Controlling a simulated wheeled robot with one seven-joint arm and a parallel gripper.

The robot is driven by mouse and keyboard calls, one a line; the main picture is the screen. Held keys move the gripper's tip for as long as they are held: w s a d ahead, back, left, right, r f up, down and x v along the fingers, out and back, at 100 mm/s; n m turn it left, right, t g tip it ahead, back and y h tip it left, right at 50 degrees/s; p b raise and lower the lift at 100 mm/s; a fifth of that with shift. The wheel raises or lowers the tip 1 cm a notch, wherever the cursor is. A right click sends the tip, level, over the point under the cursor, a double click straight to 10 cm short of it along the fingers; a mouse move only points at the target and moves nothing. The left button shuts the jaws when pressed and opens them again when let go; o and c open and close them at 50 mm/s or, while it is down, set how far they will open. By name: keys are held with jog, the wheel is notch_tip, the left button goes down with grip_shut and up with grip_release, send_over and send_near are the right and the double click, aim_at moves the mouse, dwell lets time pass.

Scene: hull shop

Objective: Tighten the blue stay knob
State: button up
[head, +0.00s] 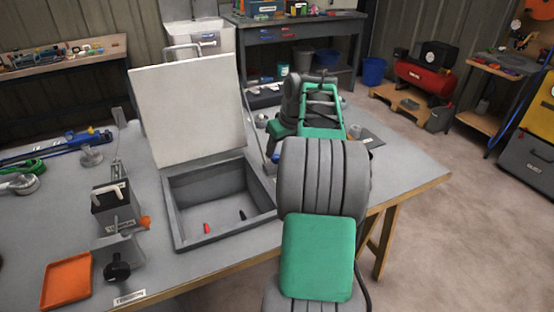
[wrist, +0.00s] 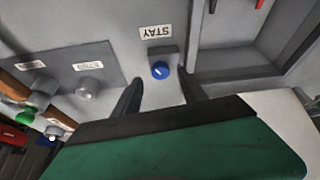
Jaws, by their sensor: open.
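The blue stay knob (wrist: 160,69) shows in the wrist view, on a grey block just below a white STAY label (wrist: 157,32). It has a pale mark on its face. My gripper (wrist: 161,82) is open and empty, with one dark finger on each side of the knob in the picture. I cannot tell whether the fingers touch it or how far off they are. A raised pale lid (head: 187,110) stands open over a grey box (head: 180,232) on the bench.
A red piece (head: 207,228) and a black piece lie inside the box. An orange tray (head: 67,280) sits on the bench at the front left.

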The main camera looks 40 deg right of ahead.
aim_at(276, 156)
jog(key=x, duration=0.3)
jog(key=shift+w+f, duration=0.15)
jog(key=shift+c, duration=0.2)
grip_shut()
